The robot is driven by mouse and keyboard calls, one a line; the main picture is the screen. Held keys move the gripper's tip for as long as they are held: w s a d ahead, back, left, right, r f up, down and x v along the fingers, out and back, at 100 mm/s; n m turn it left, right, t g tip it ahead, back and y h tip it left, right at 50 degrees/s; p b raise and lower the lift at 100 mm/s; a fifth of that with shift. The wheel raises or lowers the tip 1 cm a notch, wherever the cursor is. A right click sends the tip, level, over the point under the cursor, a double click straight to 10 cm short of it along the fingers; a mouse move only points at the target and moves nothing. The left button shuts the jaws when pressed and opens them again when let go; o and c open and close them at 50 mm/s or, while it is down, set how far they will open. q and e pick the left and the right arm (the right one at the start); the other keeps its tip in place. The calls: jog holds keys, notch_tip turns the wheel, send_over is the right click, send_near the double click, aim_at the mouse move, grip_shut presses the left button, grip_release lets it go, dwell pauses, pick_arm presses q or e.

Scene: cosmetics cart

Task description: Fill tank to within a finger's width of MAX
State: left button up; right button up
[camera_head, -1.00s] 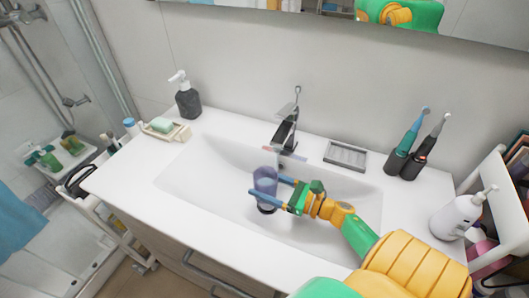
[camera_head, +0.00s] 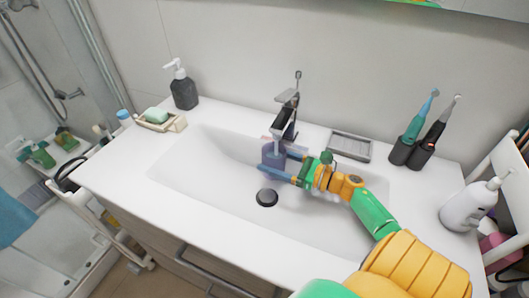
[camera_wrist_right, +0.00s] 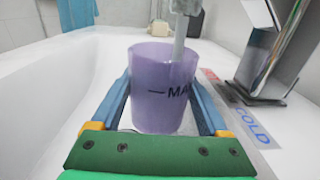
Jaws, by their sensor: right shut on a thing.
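A translucent purple tank (camera_head: 273,156) is held over the sink basin, just under the tap spout (camera_head: 281,127). In the right wrist view the tank (camera_wrist_right: 163,88) stands roughly upright with a dark line and the letters "MA" on its side. A pale stream of water (camera_wrist_right: 179,45) runs from the spout into it. The water level inside is hard to make out. My right gripper (camera_head: 276,164) is shut on the tank, with one blue finger on each side. My left gripper is not in view.
The white sink (camera_head: 215,185) has a dark drain (camera_head: 267,198). A grey soap dish (camera_head: 350,145), electric toothbrushes (camera_head: 412,150) and a white pump bottle (camera_head: 468,204) stand to the right. A dark dispenser (camera_head: 183,92) and a soap tray (camera_head: 160,123) stand at left.

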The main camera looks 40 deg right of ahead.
jog(key=s+a+r+p, duration=0.6)
jog(key=a+p, duration=0.1)
jog(key=p, duration=0.3)
jog(key=shift+s+a, duration=0.25)
jog(key=shift+a, duration=0.1)
jog(key=shift+r, duration=0.15)
dwell(0.6)
